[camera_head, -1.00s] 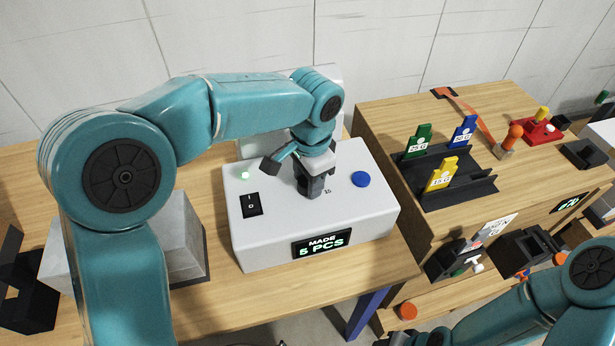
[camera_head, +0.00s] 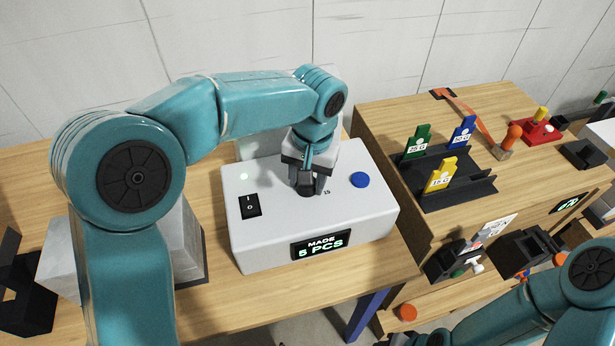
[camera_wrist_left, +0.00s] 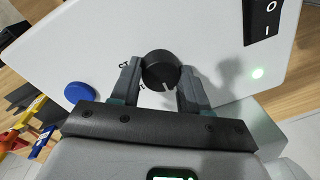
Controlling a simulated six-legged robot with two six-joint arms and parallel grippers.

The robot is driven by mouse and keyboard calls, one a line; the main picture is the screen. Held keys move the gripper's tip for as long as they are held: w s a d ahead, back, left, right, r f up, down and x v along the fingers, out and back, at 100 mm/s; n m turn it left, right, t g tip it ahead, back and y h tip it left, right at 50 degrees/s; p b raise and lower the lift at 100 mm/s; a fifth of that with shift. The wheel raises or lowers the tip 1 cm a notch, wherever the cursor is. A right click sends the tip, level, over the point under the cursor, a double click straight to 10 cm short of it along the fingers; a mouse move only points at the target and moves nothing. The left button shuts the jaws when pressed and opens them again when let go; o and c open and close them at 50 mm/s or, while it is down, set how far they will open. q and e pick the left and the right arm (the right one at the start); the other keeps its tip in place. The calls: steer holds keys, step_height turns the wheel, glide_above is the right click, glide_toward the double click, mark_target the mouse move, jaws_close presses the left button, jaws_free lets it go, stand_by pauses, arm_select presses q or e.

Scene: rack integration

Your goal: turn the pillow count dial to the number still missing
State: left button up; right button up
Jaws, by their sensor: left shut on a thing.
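The white counting box (camera_head: 270,225) stands on the wooden table, and its display (camera_head: 320,245) reads "MADE 5 PCS". My left gripper (camera_head: 308,186) points down over the box top and is shut on the black round dial (camera_head: 304,192). In the left wrist view the dial (camera_wrist_left: 160,70) sits between the two fingers of the left gripper (camera_wrist_left: 160,82), with a pale pointer line on it. Most number marks around the dial are hidden. My right arm shows at the lower right, but its gripper fingers are out of view.
A black rocker switch (camera_head: 250,205), a lit green lamp (camera_head: 243,176) and a blue button (camera_head: 360,180) are on the box top. To the right, a wooden bench carries a black tray (camera_head: 455,192) with green, blue and yellow tagged pieces. A grey block (camera_head: 180,245) stands left.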

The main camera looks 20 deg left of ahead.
arm_select(q)
steer(key=shift+w+r, duration=0.15)
steer(key=shift+r, duration=0.05)
stand_by(0.3)
steer(key=o, duration=1.1)
steer(key=shift+f, duration=0.1)
steer(key=shift+c, duration=0.2)
step_height(320, 180, up, 16)
steer(key=d+p, duration=0.1)
steer(key=shift+p, duration=0.35)
steer(key=shift+s, duration=0.25)
